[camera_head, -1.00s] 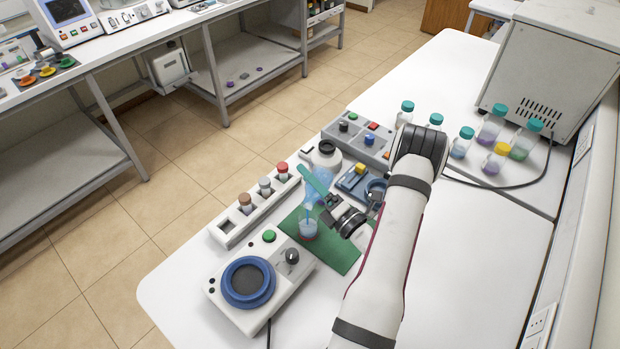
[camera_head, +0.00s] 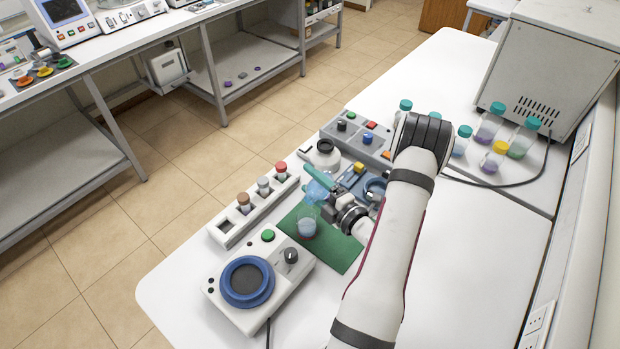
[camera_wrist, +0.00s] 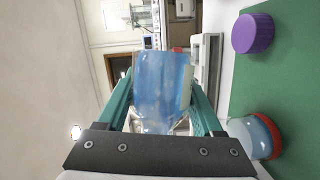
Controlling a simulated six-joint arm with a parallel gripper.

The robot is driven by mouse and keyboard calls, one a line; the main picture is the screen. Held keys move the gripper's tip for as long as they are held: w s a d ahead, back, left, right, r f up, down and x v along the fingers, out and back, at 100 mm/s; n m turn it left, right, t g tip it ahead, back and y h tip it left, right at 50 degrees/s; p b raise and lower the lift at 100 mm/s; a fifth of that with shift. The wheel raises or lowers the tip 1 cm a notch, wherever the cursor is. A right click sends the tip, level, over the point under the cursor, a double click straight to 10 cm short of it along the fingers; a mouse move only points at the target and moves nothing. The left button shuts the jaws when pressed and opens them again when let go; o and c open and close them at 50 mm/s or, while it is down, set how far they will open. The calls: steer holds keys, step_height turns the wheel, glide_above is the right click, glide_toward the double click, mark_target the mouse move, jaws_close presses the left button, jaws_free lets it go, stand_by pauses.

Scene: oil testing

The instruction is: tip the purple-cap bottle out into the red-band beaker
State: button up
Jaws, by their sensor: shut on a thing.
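My gripper (camera_head: 318,180) has teal fingers and is shut on a clear bottle of blue liquid (camera_wrist: 163,85). The bottle is tilted over on its side, above the green mat, and is partly hidden by the fingers in the head view (camera_head: 318,190). Its purple cap (camera_wrist: 252,33) is off and lies on the mat in the wrist view. The red-band beaker (camera_wrist: 262,137) stands upright on the mat and holds some bluish liquid. In the head view the beaker (camera_head: 306,230) is just below the bottle. I cannot make out a clear stream between them.
The green mat (camera_head: 341,252) lies under the beaker. A tube rack (camera_head: 231,229) is to the left, and a device with a blue ring (camera_head: 247,305) is in front. A control box (camera_head: 357,133) is behind. Several capped bottles stand at the back right. The table's right side is clear.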

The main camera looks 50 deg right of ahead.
mark_target(312, 190)
steer(key=m, duration=0.1)
steer(key=m+g, duration=0.1)
steer(key=shift+f+m+y, duration=0.3)
steer(key=shift+f, duration=0.05)
steer(key=shift+s+a+r+m+g+y, duration=0.1)
steer(key=shift+a+m+g+y, duration=0.15)
steer(key=shift+m, duration=0.3)
steer(key=shift+a+m+g+y, duration=0.1)
steer(key=shift+m+g+y, duration=0.15)
steer(key=shift+m, duration=0.3)
steer(key=shift+a+r+m+y, duration=0.2)
steer(key=shift+a+m+y, duration=0.25)
steer(key=shift+m, duration=0.45)
steer(key=m+y, duration=0.1)
steer(key=a+r+m+g+y, duration=0.1)
steer(key=m, duration=0.1)
steer(key=shift+s+a+r, duration=0.2)
steer(key=shift+a+r, duration=0.05)
steer(key=shift+a, duration=0.05)
steer(key=shift+s+a+r+m+g+y, duration=0.1)
steer(key=shift+a+r+m+g+y, duration=0.1)
steer(key=shift+a+m+y, duration=0.3)
steer(key=shift+s+a+r+m+g+y, duration=0.1)
steer(key=shift+a+r+m+y, duration=0.2)
steer(key=shift+m, duration=0.3)
steer(key=shift+f, duration=0.1)
